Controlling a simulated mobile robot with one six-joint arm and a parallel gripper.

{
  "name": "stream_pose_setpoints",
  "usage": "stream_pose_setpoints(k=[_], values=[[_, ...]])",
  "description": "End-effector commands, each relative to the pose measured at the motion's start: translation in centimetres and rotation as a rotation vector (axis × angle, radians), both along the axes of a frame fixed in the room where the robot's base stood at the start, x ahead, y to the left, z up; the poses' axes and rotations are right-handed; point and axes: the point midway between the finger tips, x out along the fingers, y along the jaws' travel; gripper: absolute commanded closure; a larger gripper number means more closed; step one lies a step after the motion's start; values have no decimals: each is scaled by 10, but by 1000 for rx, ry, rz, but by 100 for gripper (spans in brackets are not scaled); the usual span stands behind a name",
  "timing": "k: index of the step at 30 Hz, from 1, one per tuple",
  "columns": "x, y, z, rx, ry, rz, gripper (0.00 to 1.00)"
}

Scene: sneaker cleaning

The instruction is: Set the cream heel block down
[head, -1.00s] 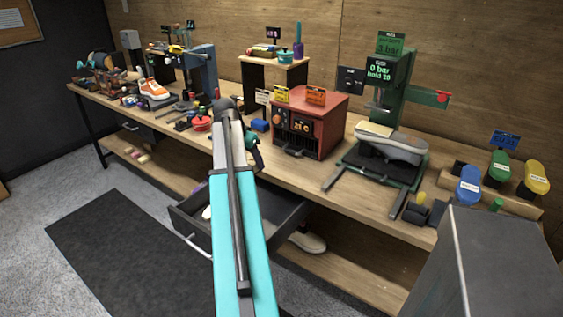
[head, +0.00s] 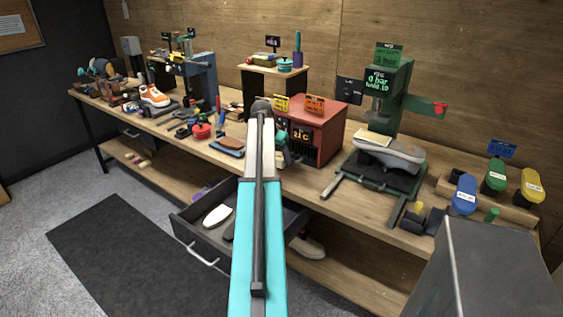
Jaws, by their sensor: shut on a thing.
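My gripper (head: 286,150) is at the far end of my arm, in front of the red heater box. It is small and partly covered by the arm. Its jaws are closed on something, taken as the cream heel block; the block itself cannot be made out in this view. A pale cream flat piece (head: 373,138) lies on top of a grey shoe sole (head: 393,152) at the green press, to the right of the gripper.
The red heater box (head: 318,135) stands just behind the gripper. The green press (head: 390,95) is to its right. Bare bench top (head: 300,195) shows between the heater and the bench's front edge.

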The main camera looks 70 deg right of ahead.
Motion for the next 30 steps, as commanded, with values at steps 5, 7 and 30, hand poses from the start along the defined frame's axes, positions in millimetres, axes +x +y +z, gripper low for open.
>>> stream_pose_setpoints(k=[5,7,30], values=[[-1,-2,0,0,0,1,67],[-1,-2,0,0,0,1,67],[-6,-14,-36,-1,0,0,67]])
